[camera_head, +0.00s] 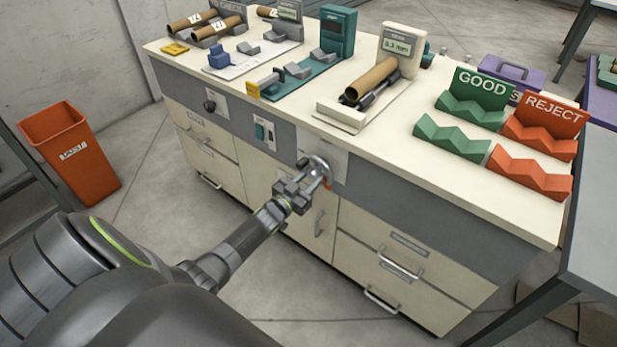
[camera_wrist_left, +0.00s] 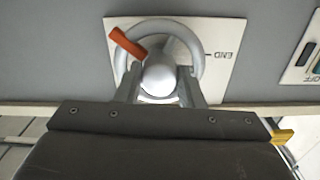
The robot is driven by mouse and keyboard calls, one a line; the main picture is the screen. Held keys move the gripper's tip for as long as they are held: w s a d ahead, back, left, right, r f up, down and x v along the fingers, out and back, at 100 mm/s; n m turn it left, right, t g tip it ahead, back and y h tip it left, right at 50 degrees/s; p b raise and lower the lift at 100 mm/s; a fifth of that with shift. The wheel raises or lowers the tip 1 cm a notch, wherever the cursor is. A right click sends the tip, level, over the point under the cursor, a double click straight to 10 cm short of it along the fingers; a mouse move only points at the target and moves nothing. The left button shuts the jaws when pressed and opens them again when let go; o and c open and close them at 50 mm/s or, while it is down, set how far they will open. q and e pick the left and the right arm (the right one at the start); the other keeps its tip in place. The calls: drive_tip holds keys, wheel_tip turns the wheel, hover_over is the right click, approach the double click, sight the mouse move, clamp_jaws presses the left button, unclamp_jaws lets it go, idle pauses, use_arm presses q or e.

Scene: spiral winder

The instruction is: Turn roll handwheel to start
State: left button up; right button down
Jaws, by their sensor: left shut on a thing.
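The roll handwheel (camera_head: 318,168) is a silver ring on a pale plate on the front of the cabinet. In the left wrist view the handwheel (camera_wrist_left: 199,52) has a round silver hub and an orange marker at its upper left, and the plate reads "END" beside a line at its right. My left gripper (camera_head: 303,185) is at the wheel, with its fingers (camera_wrist_left: 159,85) on either side of the hub's lower part, shut on the handwheel. The fingers hide the wheel's lower part. My right gripper is in neither view.
A cardboard tube (camera_head: 372,80) rests on a stand on the cabinet top (camera_head: 395,150). Green GOOD (camera_head: 482,92) and orange REJECT (camera_head: 545,120) racks stand at the right. A switch panel (camera_head: 264,131) is left of the wheel. An orange bin (camera_head: 70,150) stands on the floor.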

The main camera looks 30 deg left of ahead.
use_arm(q)
drive_tip(key=n+p, duration=0.1)
drive_tip(key=n, duration=0.3)
drive_tip(key=shift+d, duration=0.1)
drive_tip(key=n+p, duration=0.1)
drive_tip(key=n, duration=0.2)
drive_tip(key=shift+s, duration=0.1)
drive_tip(key=n, duration=0.4)
drive_tip(key=shift+d+p, duration=0.1)
drive_tip(key=shift+p, duration=0.25)
drive_tip(key=n, duration=0.3)
drive_tip(key=shift+n+p, duration=0.3)
drive_tip(key=shift+n, duration=0.1)
drive_tip(key=n+p, duration=0.1)
drive_tip(key=n, duration=0.5)
drive_tip(key=shift+d+r, duration=0.1)
drive_tip(key=shift+r, duration=0.05)
drive_tip(key=n, duration=0.5)
drive_tip(key=shift+r, duration=0.1)
drive_tip(key=shift+n, duration=0.4)
drive_tip(key=o, duration=1)
drive_tip(key=shift+p, duration=0.3)
